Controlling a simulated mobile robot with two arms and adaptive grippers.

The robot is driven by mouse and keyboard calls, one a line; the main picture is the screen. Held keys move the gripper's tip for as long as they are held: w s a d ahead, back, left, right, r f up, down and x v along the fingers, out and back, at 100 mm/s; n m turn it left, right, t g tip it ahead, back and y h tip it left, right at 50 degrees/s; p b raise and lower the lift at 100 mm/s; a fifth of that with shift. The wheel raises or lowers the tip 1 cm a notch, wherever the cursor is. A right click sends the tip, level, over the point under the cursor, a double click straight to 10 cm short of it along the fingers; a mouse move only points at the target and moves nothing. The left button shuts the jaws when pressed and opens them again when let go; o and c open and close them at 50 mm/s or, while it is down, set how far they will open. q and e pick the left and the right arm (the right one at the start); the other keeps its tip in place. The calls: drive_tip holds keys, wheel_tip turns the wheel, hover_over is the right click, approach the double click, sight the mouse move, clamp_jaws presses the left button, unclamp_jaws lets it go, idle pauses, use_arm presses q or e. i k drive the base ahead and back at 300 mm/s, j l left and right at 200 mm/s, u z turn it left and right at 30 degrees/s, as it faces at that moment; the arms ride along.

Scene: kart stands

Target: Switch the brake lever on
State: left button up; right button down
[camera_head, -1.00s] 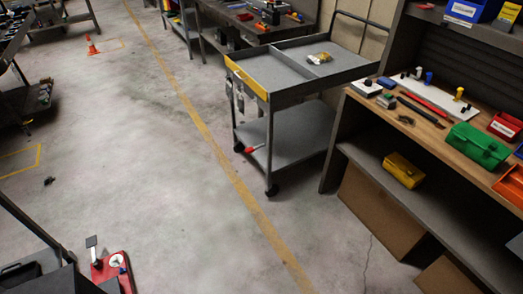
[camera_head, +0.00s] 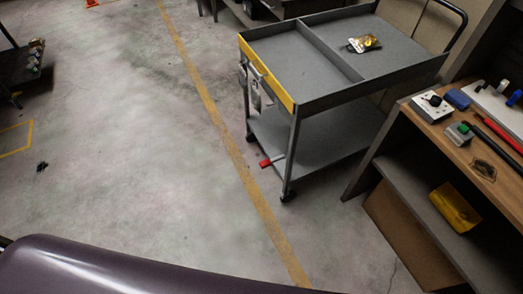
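A lever with a red end (camera_head: 265,163) sticks out low at the near side of a grey trolley (camera_head: 320,152), by its lower shelf. It looks like the brake lever, but its setting is too small to read. The trolley has a yellow strip (camera_head: 267,77) along the top of its near-left end, with metal tools hanging below it. Neither of my grippers is in view, and nothing touches the lever.
A wooden workbench (camera_head: 460,150) with small tools and a yellow box (camera_head: 454,207) on its lower shelf stands right of the trolley. Open concrete floor (camera_head: 130,150) with a yellow line (camera_head: 212,110) lies left of the trolley. A dark, smooth curved surface fills the bottom left.

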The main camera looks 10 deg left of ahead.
sight(266, 163)
drive_tip(key=i+j, duration=0.1)
drive_tip(key=j, duration=0.35)
drive_tip(key=i+j, duration=0.1)
drive_tip(key=j, duration=0.35)
drive_tip(key=i+j+z, duration=0.1)
drive_tip(key=j, duration=0.35)
drive_tip(key=k+j, duration=0.1)
drive_tip(key=j, duration=0.25)
